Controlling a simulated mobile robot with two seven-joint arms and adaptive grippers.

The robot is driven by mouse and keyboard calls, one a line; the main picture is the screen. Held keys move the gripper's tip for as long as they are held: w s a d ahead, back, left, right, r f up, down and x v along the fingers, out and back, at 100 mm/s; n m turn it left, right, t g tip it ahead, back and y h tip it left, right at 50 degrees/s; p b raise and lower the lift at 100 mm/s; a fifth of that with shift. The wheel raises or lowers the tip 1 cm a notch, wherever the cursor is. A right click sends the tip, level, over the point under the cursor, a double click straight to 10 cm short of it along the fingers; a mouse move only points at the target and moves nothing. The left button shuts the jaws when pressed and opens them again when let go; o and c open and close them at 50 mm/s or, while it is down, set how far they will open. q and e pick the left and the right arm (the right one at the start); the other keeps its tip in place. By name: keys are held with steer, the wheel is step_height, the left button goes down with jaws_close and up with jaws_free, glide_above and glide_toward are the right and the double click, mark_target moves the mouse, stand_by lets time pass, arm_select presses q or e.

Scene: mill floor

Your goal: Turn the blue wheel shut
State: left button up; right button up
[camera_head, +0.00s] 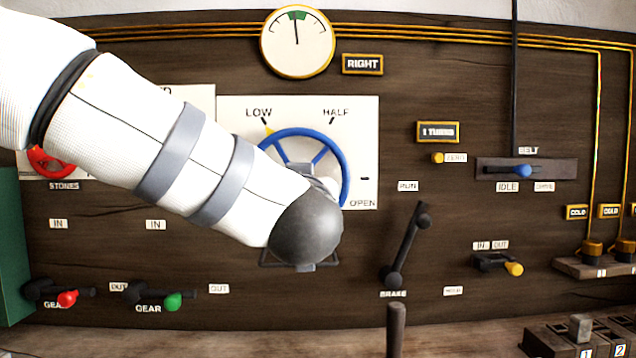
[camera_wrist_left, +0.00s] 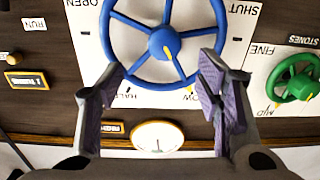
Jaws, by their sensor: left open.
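The blue wheel (camera_head: 337,160) is mounted on a white plate (camera_head: 362,118) marked LOW, HALF and OPEN in the head view. My left arm covers its left and lower parts. A yellow mark sits on its rim near LOW. In the left wrist view the blue wheel (camera_wrist_left: 213,75) appears upside down, with its blue hub and several spokes, and SHUT and OPEN labels at its sides. My left gripper (camera_wrist_left: 162,72) is open in front of the wheel, fingers spread toward its rim. Contact cannot be told. My right gripper does not show.
A gauge (camera_head: 297,42) hangs above the plate. A red wheel (camera_head: 50,162) is at the left, and a green wheel (camera_wrist_left: 297,85) shows in the wrist view. The brake lever (camera_head: 406,245) stands right of my arm. Gear levers (camera_head: 150,293) are at lower left.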

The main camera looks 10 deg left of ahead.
arm_select(q)
steer(key=x, duration=0.3)
steer(key=b+x, duration=0.1)
steer(key=x, duration=0.3)
steer(key=b+x, duration=0.1)
steer(key=x, duration=0.2)
steer(key=shift+w+a+f, duration=0.1)
steer(key=shift+a+f, duration=0.2)
steer(key=shift+a, duration=0.1)
steer(key=shift+w+a+r, duration=0.15)
steer(key=shift+w+r, duration=0.05)
steer(key=shift+w, duration=0.35)
steer(key=shift+r, duration=0.15)
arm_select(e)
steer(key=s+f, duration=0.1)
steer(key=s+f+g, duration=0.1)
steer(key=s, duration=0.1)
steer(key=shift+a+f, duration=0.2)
arm_select(q)
steer(key=shift+c, duration=0.3)
steer(key=c, duration=1.1)
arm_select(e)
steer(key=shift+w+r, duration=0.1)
